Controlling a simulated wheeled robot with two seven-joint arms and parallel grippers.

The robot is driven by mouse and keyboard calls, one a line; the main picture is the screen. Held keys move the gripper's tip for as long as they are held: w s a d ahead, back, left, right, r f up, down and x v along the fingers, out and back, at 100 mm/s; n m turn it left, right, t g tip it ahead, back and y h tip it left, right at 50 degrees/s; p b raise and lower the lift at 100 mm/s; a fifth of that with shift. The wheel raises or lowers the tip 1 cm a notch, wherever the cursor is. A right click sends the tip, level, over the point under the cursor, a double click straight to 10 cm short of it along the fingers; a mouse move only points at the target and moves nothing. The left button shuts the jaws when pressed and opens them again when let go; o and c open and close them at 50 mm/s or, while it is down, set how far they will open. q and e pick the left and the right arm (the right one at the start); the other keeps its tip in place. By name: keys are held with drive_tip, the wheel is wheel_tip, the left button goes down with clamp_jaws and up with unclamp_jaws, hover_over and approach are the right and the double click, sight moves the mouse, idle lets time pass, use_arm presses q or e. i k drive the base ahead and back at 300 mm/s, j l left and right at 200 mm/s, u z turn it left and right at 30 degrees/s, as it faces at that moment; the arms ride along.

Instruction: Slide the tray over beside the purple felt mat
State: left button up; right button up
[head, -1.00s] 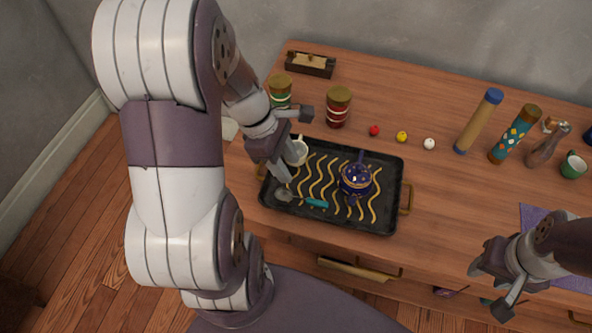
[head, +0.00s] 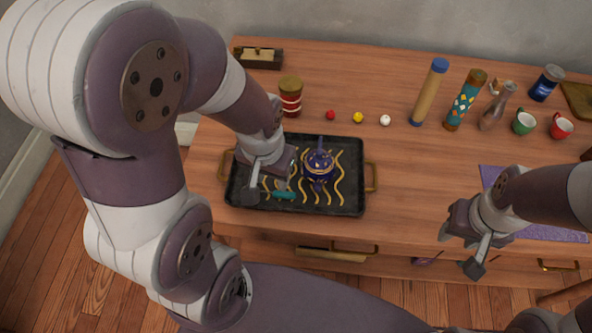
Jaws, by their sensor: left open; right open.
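The black tray (head: 348,207) with gold wavy lines and brass side handles lies on the wooden counter, left of the middle. A dark blue teapot with gold trim (head: 319,165) stands on it, and a small teal-handled utensil (head: 284,195) lies near its front edge. The purple felt mat (head: 550,234) lies to the right on the counter, partly hidden by my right arm. My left gripper (head: 267,188) is open over the tray's left half and covers part of it. I cannot tell whether it touches anything. My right gripper (head: 459,251) is open near the counter's front edge, left of the mat.
Behind the tray are a red-banded jar (head: 291,97), red (head: 330,115), yellow (head: 358,117) and white (head: 385,120) balls. Tall containers (head: 430,92), a green cup (head: 523,122) and a red cup (head: 561,126) stand back right. Counter between tray and mat looks clear.

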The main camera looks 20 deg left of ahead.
sight(345, 195)
drive_tip(key=k+j, duration=0.55)
drive_tip(key=j, duration=0.15)
drive_tip(key=i+j, duration=0.1)
drive_tip(key=j, duration=0.35)
drive_tip(key=i+j+z, duration=0.1)
drive_tip(key=j, duration=0.35)
drive_tip(key=i+j, duration=0.15)
drive_tip(key=j, duration=0.35)
